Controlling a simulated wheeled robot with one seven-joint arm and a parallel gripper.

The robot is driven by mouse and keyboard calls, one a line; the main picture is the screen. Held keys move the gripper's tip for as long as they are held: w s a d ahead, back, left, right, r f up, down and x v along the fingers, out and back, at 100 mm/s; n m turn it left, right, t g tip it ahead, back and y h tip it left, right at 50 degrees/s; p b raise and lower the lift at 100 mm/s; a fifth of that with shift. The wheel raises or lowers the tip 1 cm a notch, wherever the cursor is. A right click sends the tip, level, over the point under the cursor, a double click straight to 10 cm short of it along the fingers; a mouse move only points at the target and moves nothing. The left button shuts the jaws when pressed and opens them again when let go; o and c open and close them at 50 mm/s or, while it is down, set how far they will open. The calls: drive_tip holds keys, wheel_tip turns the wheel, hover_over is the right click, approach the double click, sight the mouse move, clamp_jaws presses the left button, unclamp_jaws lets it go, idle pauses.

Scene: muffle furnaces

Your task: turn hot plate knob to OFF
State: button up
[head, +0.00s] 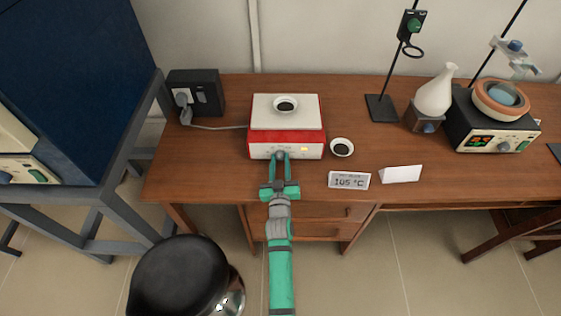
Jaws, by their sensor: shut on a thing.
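The hot plate (261,141) has a red body, a white top and a pale front panel with small markings and a lit yellowish patch. It stands on the wooden table, and a small white dish with dark contents (285,104) sits on its top. My gripper (281,156) reaches in from the front, its two green fingers at the panel, left of the lit patch. It is shut on the knob there. The knob is mostly hidden between the fingertips, so its pointing angle and the OFF mark cannot be read.
A black power box (196,93) with a cable stands left. A stand, flask and black heater (498,137) are further right. A stool (180,280) is below.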

drive_tip(key=o, duration=1)
drive_tip(key=shift+o, duration=0.2)
drive_tip(key=s, duration=1)
drive_tip(key=shift+s, duration=0.4)
